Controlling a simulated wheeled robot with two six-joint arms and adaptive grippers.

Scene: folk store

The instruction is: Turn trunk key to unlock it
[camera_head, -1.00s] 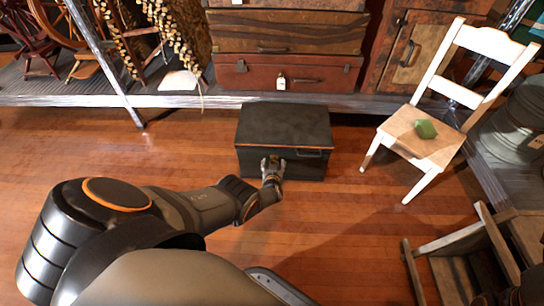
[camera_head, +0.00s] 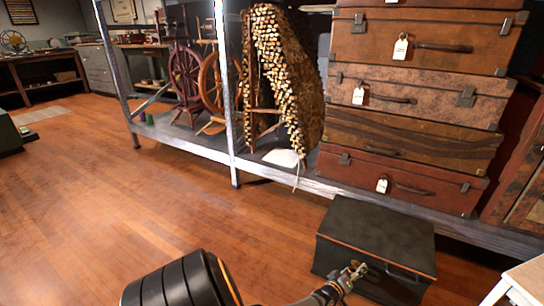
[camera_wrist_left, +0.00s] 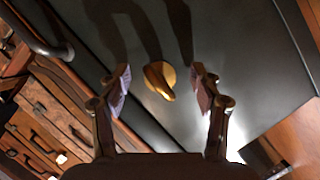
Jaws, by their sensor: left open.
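The trunk (camera_head: 378,232) is a dark box with an orange-brown line along its lid edge, closed on the floor at the lower right of the head view. My left gripper (camera_head: 356,270) is at its front face. In the left wrist view a brass key (camera_wrist_left: 157,76) sticks out from the trunk's dark front (camera_wrist_left: 240,60). The open fingers of my left gripper (camera_wrist_left: 160,88) stand on either side of the key, with visible gaps. The key's shaft and keyhole are hidden behind its head. My right gripper is not in view.
Stacked suitcases (camera_head: 415,100) stand on a low metal-edged shelf (camera_head: 270,173) behind the trunk. Spinning wheels (camera_head: 187,75) stand further left. A corner of a pale chair (camera_head: 525,285) shows at the lower right. The wooden floor (camera_head: 130,205) at left is clear.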

